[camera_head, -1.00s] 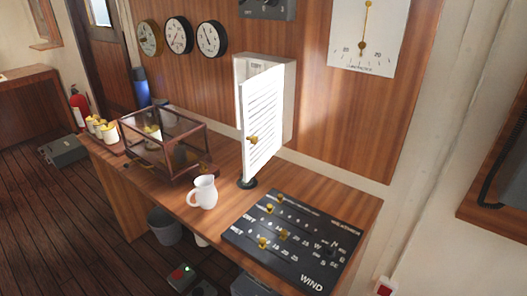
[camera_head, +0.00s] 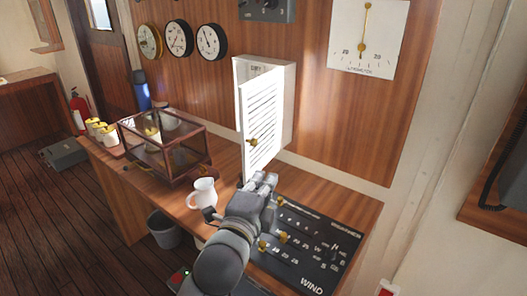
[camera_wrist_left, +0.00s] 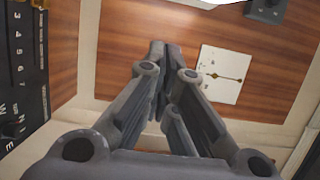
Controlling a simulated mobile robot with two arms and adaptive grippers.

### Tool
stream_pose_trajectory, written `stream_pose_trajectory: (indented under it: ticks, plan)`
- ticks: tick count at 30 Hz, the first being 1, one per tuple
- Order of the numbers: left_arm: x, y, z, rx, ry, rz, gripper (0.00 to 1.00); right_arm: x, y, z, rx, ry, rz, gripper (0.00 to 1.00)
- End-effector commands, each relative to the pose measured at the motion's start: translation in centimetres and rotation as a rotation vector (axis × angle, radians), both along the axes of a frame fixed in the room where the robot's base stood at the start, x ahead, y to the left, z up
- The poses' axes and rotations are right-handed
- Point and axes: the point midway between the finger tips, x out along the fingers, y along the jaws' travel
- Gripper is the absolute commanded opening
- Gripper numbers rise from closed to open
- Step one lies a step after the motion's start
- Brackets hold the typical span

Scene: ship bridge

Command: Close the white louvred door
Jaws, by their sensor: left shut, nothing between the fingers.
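The white louvred door (camera_head: 262,118) belongs to a white cabinet (camera_head: 284,80) on the wooden wall panel. It stands open, swung out from the cabinet, with a brass knob (camera_head: 253,142) low on its face. My left gripper (camera_head: 264,180) is shut and empty just below the door's lower edge, above the desk. I cannot tell whether it touches the door. My right gripper is not in view.
A white mug (camera_head: 203,192) stands on the desk left of my gripper. A glass case (camera_head: 165,145) stands further left. A black WIND panel (camera_head: 318,255) lies to the right. A white gauge (camera_head: 366,38) hangs on the wall.

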Motion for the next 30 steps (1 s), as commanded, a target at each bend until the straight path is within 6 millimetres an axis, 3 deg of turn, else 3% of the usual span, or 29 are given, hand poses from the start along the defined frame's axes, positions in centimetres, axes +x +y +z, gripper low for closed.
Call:
stream_pose_trajectory:
  ticks: [7,23,30]
  plan:
    - [1.9,-0.9,0.7,0.020,-0.021,-0.004,0.00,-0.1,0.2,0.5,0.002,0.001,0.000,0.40]
    - [9.9,-3.4,0.7,0.018,-0.017,-0.005,0.00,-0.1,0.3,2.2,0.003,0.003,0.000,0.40]
    - [11.4,-0.3,0.7,0.019,-0.017,-0.004,0.00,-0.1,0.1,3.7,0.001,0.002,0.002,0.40]
